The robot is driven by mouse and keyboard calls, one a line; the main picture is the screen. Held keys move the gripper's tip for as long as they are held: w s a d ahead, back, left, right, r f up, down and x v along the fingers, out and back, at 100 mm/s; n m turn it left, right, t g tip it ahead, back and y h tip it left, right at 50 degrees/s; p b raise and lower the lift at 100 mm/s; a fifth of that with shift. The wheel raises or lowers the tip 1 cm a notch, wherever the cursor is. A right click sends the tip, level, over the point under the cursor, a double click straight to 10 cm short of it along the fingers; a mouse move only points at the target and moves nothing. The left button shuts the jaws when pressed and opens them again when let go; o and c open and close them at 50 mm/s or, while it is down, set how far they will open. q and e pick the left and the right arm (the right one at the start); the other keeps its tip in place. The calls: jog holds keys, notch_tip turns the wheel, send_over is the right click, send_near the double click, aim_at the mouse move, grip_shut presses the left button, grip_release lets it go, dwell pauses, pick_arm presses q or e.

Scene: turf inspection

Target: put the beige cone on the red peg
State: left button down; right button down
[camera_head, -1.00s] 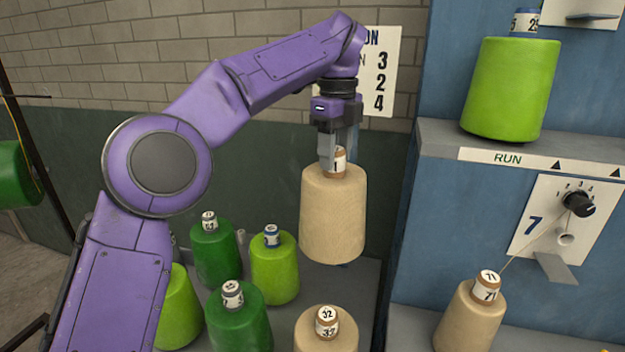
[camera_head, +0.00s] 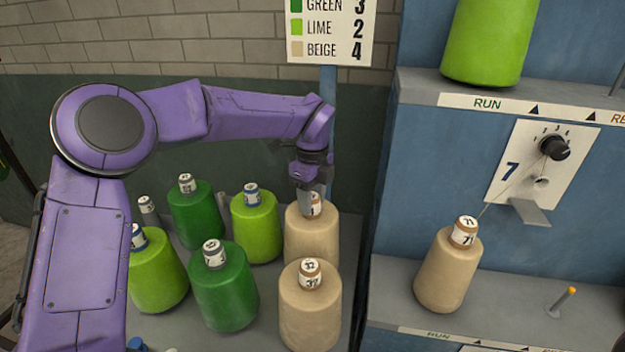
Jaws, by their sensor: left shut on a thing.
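My left gripper (camera_head: 312,190) is shut on the top of a beige cone (camera_head: 311,240) with a brown-banded numbered tip. The cone is upright and low over the grey table, behind another beige cone (camera_head: 309,312) marked 32. The front cone hides its base, so I cannot tell whether it sits on a peg. No plainly red peg shows. A bare orange-tipped peg (camera_head: 563,300) stands on the lower shelf at the right. My right gripper is out of view.
Green cones (camera_head: 224,290) and lime cones (camera_head: 256,228) crowd the table left of the held cone. A beige cone (camera_head: 447,272) and a lime cone (camera_head: 487,40) stand on the blue machine's shelves. A colour sign (camera_head: 331,30) hangs behind.

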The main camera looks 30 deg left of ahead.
aim_at(313, 211)
pick_arm(q)
notch_tip(313, 211, down, 3)
jog(key=shift+s+d+f+p, duration=0.1)
jog(key=shift+f+p, duration=0.05)
jog(key=shift+p, duration=0.15)
jog(key=shift+f, duration=0.25)
jog(key=shift+f, duration=0.15)
jog(key=c, duration=0.6)
grip_release()
jog(key=shift+s, duration=0.1)
jog(key=shift+o, duration=0.2)
